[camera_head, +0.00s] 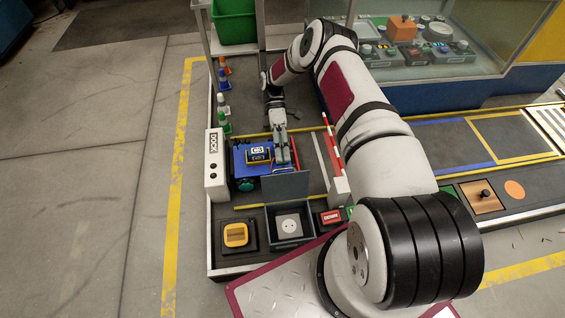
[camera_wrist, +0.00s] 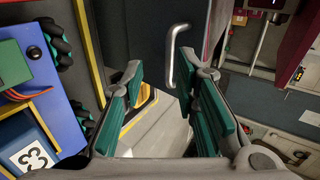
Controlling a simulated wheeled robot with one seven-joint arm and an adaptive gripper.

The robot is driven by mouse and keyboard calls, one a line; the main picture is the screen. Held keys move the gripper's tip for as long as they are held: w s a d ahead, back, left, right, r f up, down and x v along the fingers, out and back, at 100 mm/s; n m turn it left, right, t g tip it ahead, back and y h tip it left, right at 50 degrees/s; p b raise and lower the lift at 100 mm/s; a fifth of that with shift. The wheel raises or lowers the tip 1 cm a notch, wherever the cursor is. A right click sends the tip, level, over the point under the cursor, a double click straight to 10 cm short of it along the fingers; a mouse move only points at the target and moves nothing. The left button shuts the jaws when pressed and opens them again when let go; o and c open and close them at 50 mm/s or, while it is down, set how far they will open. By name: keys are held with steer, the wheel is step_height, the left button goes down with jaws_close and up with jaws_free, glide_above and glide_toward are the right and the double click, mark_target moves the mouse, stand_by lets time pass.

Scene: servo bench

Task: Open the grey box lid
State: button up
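The grey box (camera_head: 270,228) stands at the front of the bench in the head view. In the wrist view, a dark panel (camera_wrist: 146,28), apparently the lid, carries a metal bar handle (camera_wrist: 176,62). My gripper (camera_head: 281,152) is just behind the raised lid. In the wrist view my gripper (camera_wrist: 163,85) is open, with teal pads apart and nothing between them. The handle lies ahead of the fingertips, nearer the right one; contact cannot be told.
A white DOCK post (camera_head: 215,165) is farther left. A yellow button (camera_head: 236,235) sits left of the box. A red-and-white barrier (camera_head: 331,146) and a red button (camera_head: 331,217) are to the right.

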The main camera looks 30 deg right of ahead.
steer(key=shift+v, duration=1.8)
steer(key=shift+a+r, duration=0.1)
steer(key=shift+r, duration=0.05)
jaws_close()
step_height(320, 180, up, 5)
steer(key=w+m+t+h+p, duration=0.1)
steer(key=m+t+h+p, duration=0.2)
steer(key=m+t+p, duration=1.05)
steer(key=s+f+m+g+b, duration=0.1)
steer(key=s+f+m+g, duration=0.1)
steer(key=f, duration=0.2)
steer(key=s+a+f+m+g+b, duration=0.1)
steer(key=s+f+m+g, duration=0.1)
steer(key=f, duration=0.2)
steer(key=shift+f+m, duration=0.15)
steer(key=shift+m, duration=0.2)
